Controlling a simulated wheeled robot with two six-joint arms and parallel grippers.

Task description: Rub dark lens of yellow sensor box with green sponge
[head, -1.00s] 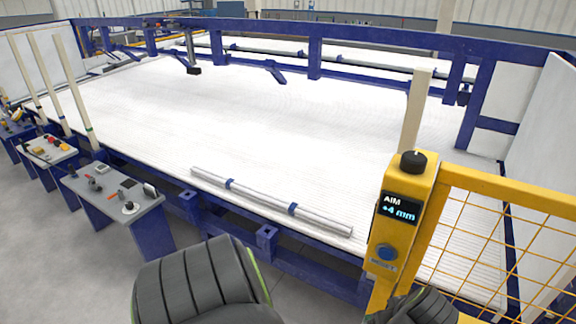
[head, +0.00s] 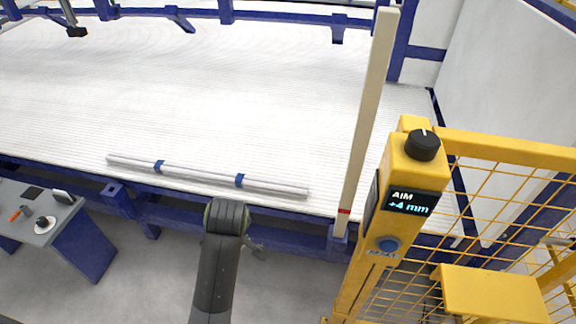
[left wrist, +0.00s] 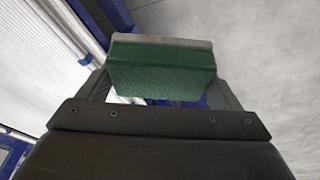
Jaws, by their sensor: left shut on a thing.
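The yellow sensor box (head: 411,168) stands upright on a yellow post in the right half of the head view. It has a black knob on top, a display reading "AIM +4 mm" and a blue button below. A narrow dark panel (head: 372,199) on its left side face looks like the lens, seen edge-on. My left gripper (left wrist: 160,88) is shut on the green sponge (left wrist: 160,68), which has a grey far edge. In the head view, my dark arm hides most of this gripper, left of the box and apart from it; the sponge is hidden there. My right gripper is not in view.
A yellow mesh fence (head: 510,190) adjoins the box on the right. A pale upright post (head: 368,110) stands just left of it. A silver pipe (head: 205,176) lies on the white ribbed bed (head: 200,90).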

